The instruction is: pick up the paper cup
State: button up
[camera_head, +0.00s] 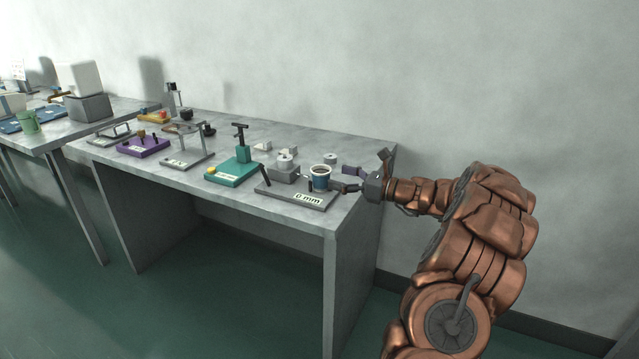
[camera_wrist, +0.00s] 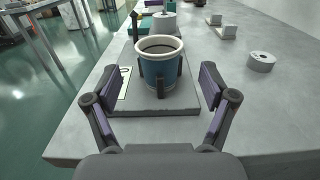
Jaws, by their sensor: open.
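The paper cup (camera_head: 320,177) is blue with a pale rim and a dark inside. It stands upright on a grey plate (camera_head: 290,196) marked "0 mm" at the right end of the table. In the wrist view the cup (camera_wrist: 160,68) stands between small dark posts, ahead of my gripper (camera_wrist: 160,88). My gripper (camera_head: 347,180) reaches in from the right at about cup height. Its two fingers are spread apart, one toward each side of the cup. In the wrist view a gap shows between each finger and the cup. Nothing is held.
A grey block with a round top (camera_head: 284,168) stands left of the cup, then a teal stand (camera_head: 238,172) and a purple tray (camera_head: 143,146). The table's edge is close.

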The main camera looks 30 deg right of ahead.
aim_at(321, 172)
jog(key=shift+r+b+x, duration=0.15)
jog(key=shift+x, duration=1.4)
jog(key=shift+r+b+x, duration=0.1)
jog(key=shift+b+x, duration=0.05)
jog(key=shift+x, duration=1.35)
jog(key=c, duration=0.9)
